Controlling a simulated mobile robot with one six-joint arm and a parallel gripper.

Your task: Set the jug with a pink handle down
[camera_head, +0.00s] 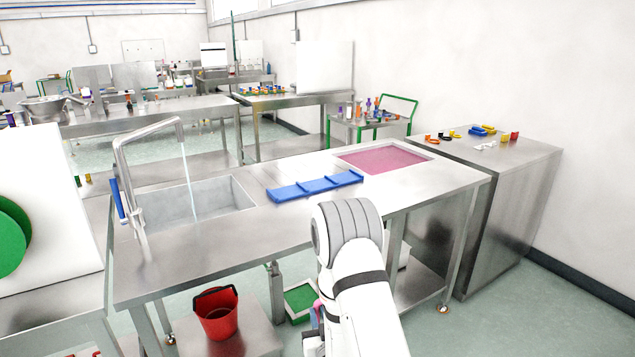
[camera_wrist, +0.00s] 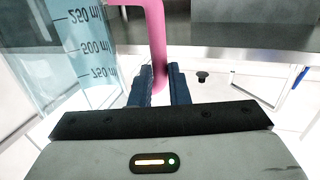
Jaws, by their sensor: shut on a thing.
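The jug (camera_wrist: 88,45) is clear with volume marks such as 500 ml. It fills the left side of the wrist view, and its pink handle (camera_wrist: 155,35) runs down between my fingers. My gripper (camera_wrist: 161,82) is shut on the pink handle. In the head view my arm hides most of the gripper and jug; a bit of pink shows at the arm's left side, low in front of the steel table (camera_head: 255,235).
The table has a sink (camera_head: 195,205) with running water, a blue rack (camera_head: 315,186) and a pink recessed basin (camera_head: 385,158). The table's front right top is clear.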

